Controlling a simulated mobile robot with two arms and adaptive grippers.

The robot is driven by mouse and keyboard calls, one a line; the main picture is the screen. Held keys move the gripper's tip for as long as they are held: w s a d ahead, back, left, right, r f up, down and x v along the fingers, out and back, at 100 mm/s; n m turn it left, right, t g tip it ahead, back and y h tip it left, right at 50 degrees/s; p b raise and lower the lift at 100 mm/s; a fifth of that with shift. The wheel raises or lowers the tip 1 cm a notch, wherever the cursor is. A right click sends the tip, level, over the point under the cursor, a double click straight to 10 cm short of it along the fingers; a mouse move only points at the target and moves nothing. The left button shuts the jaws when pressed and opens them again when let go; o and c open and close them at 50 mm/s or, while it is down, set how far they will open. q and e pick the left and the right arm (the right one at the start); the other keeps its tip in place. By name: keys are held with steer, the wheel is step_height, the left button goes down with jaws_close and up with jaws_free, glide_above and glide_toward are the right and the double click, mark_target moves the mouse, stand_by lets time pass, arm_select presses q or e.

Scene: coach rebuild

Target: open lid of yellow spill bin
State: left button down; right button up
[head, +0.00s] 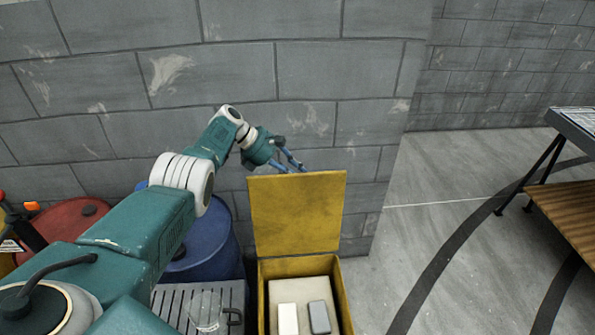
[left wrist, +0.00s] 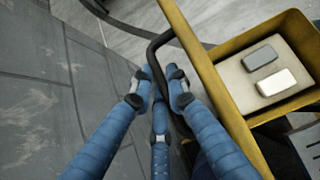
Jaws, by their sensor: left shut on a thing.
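The yellow spill bin (head: 347,300) stands against the block wall, with its opening showing. Its yellow lid (head: 297,215) stands up nearly vertical at the bin's back. In the left wrist view the lid (left wrist: 207,75) shows edge-on, with the bin (left wrist: 250,38) beyond it. A black bar handle (left wrist: 152,48) is on the lid's outer side. My left gripper (head: 292,163) is behind the lid's top edge. In the left wrist view its blue fingers (left wrist: 157,88) are shut on the handle. My right gripper is in neither view.
A white block (head: 288,318) and a grey block (head: 319,317) lie inside the bin. A blue drum (head: 212,245), a red drum (head: 65,222) and a slatted surface with a clear jar (head: 207,312) are at left. Open floor (head: 430,220) lies at right, before a table (head: 565,210).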

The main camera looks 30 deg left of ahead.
arm_select(q)
steer(key=shift+s+f, duration=0.2)
steer(key=shift+f, duration=0.05)
steer(key=c, duration=1.9)
jaws_free()
steer(key=shift+c, duration=0.2)
steer(key=shift+w, duration=0.1)
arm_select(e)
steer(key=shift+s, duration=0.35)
arm_select(q)
steer(key=shift+r, duration=0.1)
steer(key=shift+a+r, duration=0.15)
steer(key=v, duration=1.1)
steer(key=shift+a, duration=0.2)
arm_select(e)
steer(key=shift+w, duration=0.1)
arm_select(q)
steer(key=shift+r, duration=0.2)
